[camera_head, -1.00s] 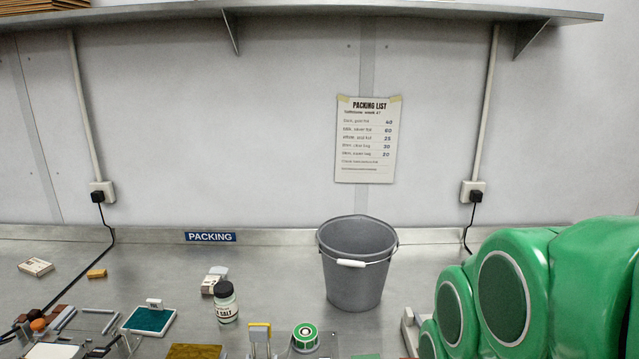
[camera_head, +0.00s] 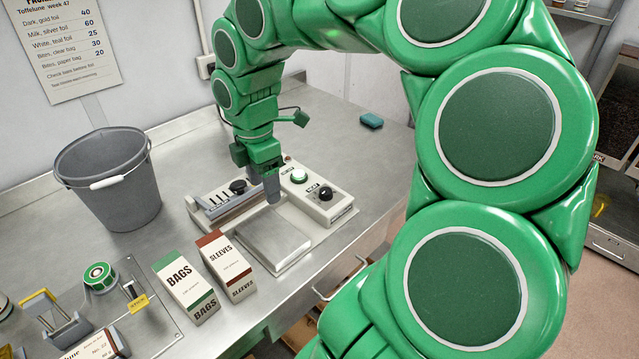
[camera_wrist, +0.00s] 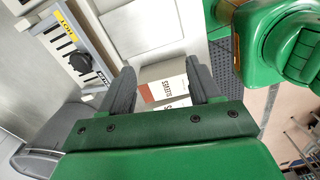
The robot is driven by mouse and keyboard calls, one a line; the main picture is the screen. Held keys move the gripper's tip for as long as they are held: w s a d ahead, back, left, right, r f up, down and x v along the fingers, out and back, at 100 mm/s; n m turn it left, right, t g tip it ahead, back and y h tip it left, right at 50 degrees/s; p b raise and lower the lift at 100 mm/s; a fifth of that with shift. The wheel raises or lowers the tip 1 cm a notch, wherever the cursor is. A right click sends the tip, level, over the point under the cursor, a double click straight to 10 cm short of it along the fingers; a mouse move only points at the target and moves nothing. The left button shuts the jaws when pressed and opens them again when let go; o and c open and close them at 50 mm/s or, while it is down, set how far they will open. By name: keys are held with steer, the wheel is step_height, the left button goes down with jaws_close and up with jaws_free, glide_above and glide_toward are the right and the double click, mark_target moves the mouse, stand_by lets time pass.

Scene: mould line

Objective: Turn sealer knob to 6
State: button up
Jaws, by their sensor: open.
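The sealer stands on the steel bench in the middle of the head view. Its left panel (camera_head: 222,198) carries black bar marks and a black knob (camera_head: 238,186). My gripper (camera_head: 271,192) is open above the sealer, between the two knobs and touching neither. The wrist view shows its spread fingers (camera_wrist: 161,88), the panel with a yellow HOT label (camera_wrist: 66,17), and a black knob (camera_wrist: 80,62) left of them. Knob settings are too small to read.
A SLEEVES box (camera_head: 228,265) and a BAGS box (camera_head: 186,287) stand in front of the sealer. A grey bucket (camera_head: 112,190) is at left. The sealer's flat plate (camera_head: 268,240) is bare. A teal block (camera_head: 371,120) lies behind on clear bench.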

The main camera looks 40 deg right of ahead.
steer(key=w+d+f+n, duration=0.3)
steer(key=d, duration=0.7)
steer(key=n, duration=0.3)
glide_above(325, 190)
step_height(325, 190, down, 3)
steer(key=shift+w+a+f, duration=0.1)
steer(key=shift+f, duration=4)
steer(key=c, duration=1)
